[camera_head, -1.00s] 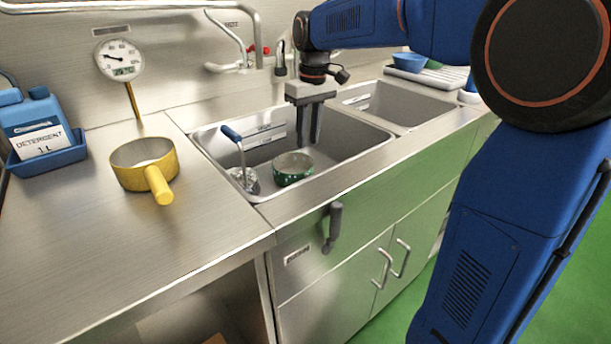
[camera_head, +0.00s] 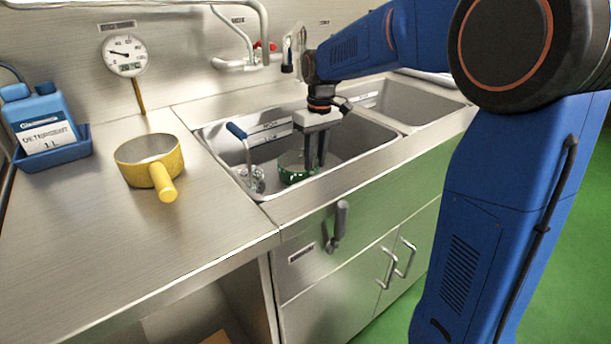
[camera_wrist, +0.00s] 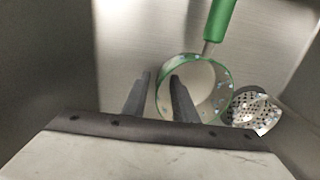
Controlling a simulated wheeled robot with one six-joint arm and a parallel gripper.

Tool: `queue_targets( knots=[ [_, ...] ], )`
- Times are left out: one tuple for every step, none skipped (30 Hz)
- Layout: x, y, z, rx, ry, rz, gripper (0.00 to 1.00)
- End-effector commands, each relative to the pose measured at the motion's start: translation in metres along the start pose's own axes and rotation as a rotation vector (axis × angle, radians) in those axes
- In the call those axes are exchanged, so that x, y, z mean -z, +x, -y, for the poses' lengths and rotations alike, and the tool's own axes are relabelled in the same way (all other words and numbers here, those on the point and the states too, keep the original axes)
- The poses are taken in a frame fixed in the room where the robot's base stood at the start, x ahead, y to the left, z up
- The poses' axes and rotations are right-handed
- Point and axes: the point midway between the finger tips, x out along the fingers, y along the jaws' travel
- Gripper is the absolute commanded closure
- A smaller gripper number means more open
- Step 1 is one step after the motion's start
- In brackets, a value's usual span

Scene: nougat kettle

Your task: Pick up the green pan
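The green pan (camera_head: 292,167) sits in the left sink basin, partly hidden behind my gripper's fingers. In the wrist view the pan (camera_wrist: 227,82) shows a round green rim, a pale inside and a green handle (camera_wrist: 219,20) pointing to the top. My gripper (camera_head: 315,166) points down at the pan's right side. In the wrist view my gripper (camera_wrist: 161,77) has its two fingers apart, one over the pan's opening and one outside its left rim. The gap between them holds nothing gripped. Whether the fingertips are below the rim, I cannot tell.
A skimmer (camera_wrist: 252,108) with a blue handle (camera_head: 237,131) leans in the sink beside the pan. A yellow pan (camera_head: 150,162) and a detergent bottle (camera_head: 42,118) in a blue tray stand on the left counter. A faucet (camera_head: 290,50) rises behind the sink.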

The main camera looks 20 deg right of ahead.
Motion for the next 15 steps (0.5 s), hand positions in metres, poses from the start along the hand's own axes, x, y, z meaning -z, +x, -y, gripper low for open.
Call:
queue_targets(
  knots=[
    [-0.0001, 0.0013, 0.0001, 0.000, 0.000, 0.000, 0.75],
    [-0.0001, 0.0016, 0.0001, 0.000, 0.000, 0.000, 0.75],
    [-0.0001, 0.0016, 0.0001, 0.000, 0.000, 0.000, 0.75],
    [-0.0001, 0.0015, 0.0000, 0.000, 0.000, 0.000, 0.75],
    [-0.0001, 0.0015, 0.0000, 0.000, 0.000, 0.000, 0.75],
    [-0.0001, 0.0014, 0.0000, 0.000, 0.000, 0.000, 0.75],
    [-0.0001, 0.0014, 0.0000, 0.000, 0.000, 0.000, 0.75],
    [-0.0001, 0.0014, 0.0000, 0.000, 0.000, 0.000, 0.82],
    [-0.0001, 0.0013, 0.0000, 0.000, 0.000, 0.000, 0.91],
    [-0.0001, 0.0013, 0.0000, 0.000, 0.000, 0.000, 0.98],
    [-0.0001, 0.0013, 0.0000, 0.000, 0.000, 0.000, 1.00],
    [-0.0001, 0.0013, -0.0001, 0.000, 0.000, 0.000, 1.00],
    [-0.0001, 0.0013, -0.0001, 0.000, 0.000, 0.000, 1.00],
    [-0.0001, 0.0012, -0.0001, 0.000, 0.000, 0.000, 1.00],
    [0.0000, 0.0008, 0.0000, 0.000, 0.000, -0.001, 1.00]
  ],
)
